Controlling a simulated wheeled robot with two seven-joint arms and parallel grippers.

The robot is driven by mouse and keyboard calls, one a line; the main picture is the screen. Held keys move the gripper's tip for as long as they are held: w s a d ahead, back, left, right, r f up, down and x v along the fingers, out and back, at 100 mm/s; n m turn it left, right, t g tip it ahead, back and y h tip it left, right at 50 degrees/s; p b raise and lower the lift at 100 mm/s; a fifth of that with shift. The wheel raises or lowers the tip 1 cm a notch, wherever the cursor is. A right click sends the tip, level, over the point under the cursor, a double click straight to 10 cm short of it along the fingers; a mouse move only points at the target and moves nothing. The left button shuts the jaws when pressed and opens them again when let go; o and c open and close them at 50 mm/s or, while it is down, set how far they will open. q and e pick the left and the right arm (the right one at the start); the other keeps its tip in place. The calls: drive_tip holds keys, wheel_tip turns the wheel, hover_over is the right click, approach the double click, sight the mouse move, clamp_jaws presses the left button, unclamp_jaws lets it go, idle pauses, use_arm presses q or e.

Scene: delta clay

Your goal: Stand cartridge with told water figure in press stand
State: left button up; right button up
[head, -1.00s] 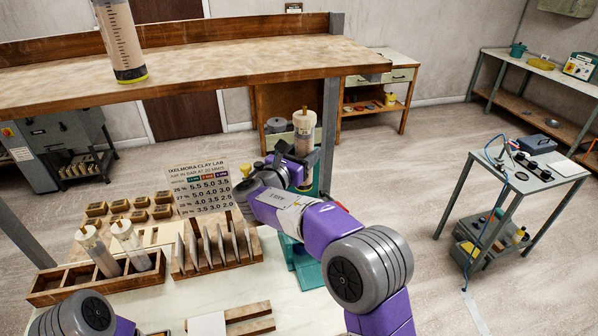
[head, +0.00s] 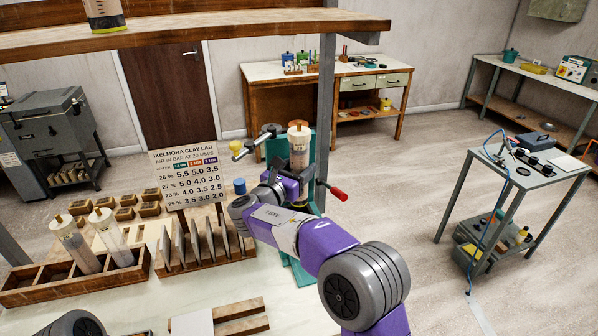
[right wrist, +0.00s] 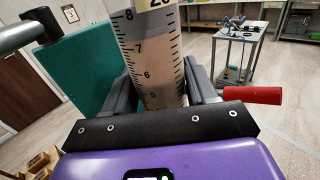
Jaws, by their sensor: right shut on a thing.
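A clear cartridge (head: 299,150) with tan clay and a light cap stands upright at the teal press stand (head: 318,160). In the right wrist view the cartridge (right wrist: 152,60) shows scale marks and part of a label, its number cut off at the top edge. My right gripper (right wrist: 165,98) is shut on the cartridge's lower part. The teal stand (right wrist: 95,70) is just behind it; whether the cartridge is seated is hidden. Two other cartridges (head: 75,245) (head: 110,238) lean in the wooden rack (head: 65,290). My left gripper is out of view.
A sign (head: 188,178) lists air pressures against water percentages. A wooden holder (head: 205,258) with upright plates stands left of my right arm. A red-handled lever (head: 337,194) sticks out right of the stand. A shelf (head: 180,35) crosses above.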

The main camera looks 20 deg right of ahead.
drive_tip(key=shift+f+b, duration=2.15)
drive_tip(key=shift+f, duration=0.15)
drive_tip(key=shift+f+b, duration=0.55)
drive_tip(key=shift+f, duration=0.5)
drive_tip(key=o, duration=1.5)
drive_tip(key=shift+s, duration=0.1)
drive_tip(key=shift+c, duration=0.2)
drive_tip(key=shift+o, duration=0.5)
drive_tip(key=shift+f, duration=0.2)
drive_tip(key=p+v, duration=0.1)
drive_tip(key=v, duration=0.6)
drive_tip(key=shift+s+a, duration=0.2)
drive_tip(key=shift+r, duration=0.1)
